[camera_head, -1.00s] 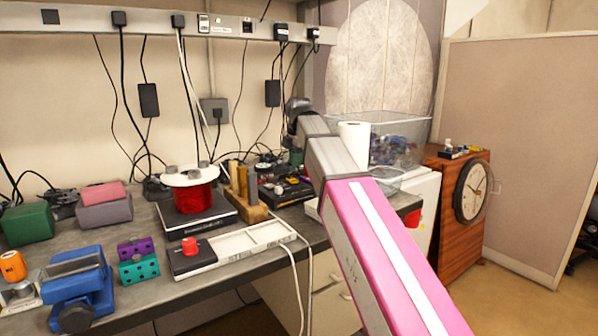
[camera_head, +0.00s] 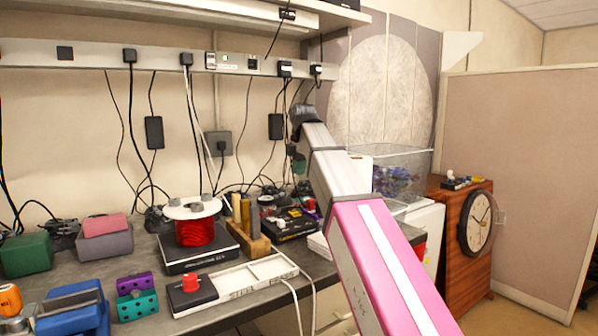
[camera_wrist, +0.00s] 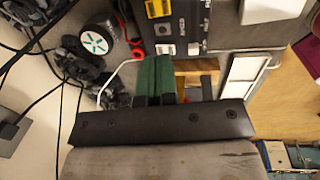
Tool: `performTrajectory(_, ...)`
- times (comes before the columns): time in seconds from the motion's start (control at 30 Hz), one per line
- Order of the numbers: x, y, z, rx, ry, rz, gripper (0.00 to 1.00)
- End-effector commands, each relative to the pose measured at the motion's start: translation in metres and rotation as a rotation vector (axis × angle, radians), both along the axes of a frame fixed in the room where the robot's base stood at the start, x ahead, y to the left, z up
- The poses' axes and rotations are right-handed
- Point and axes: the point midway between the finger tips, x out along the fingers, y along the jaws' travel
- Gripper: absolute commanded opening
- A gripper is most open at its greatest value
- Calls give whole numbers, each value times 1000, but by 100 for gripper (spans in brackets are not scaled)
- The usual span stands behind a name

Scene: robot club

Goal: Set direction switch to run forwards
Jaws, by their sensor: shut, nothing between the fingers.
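A black control box (camera_head: 292,222) with yellow and pale details lies on the bench behind the wooden block. My gripper (camera_head: 299,165) has green fingers, shut and empty, raised above the back of the bench. In the wrist view, my gripper (camera_wrist: 158,62) points toward the panel's lower left edge, with no contact visible.
A red wire spool (camera_head: 195,234) stands on a black base left of the wooden tool block (camera_head: 250,244). A white unit with a red knob (camera_head: 233,286) lies in front. Cables hang along the wall. A clear bin (camera_head: 395,170) stands right of my arm.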

Motion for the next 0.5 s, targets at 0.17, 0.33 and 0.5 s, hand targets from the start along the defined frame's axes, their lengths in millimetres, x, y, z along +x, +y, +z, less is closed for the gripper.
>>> performTrajectory(0.17, 15, 8, 1, 0, 0, 0, 0)
performTrajectory(0.33, 14, 7, 1, 1, -1, 0, 0)
performTrajectory(0.5, 14, 8, -2, 1, -1, 0, 0)
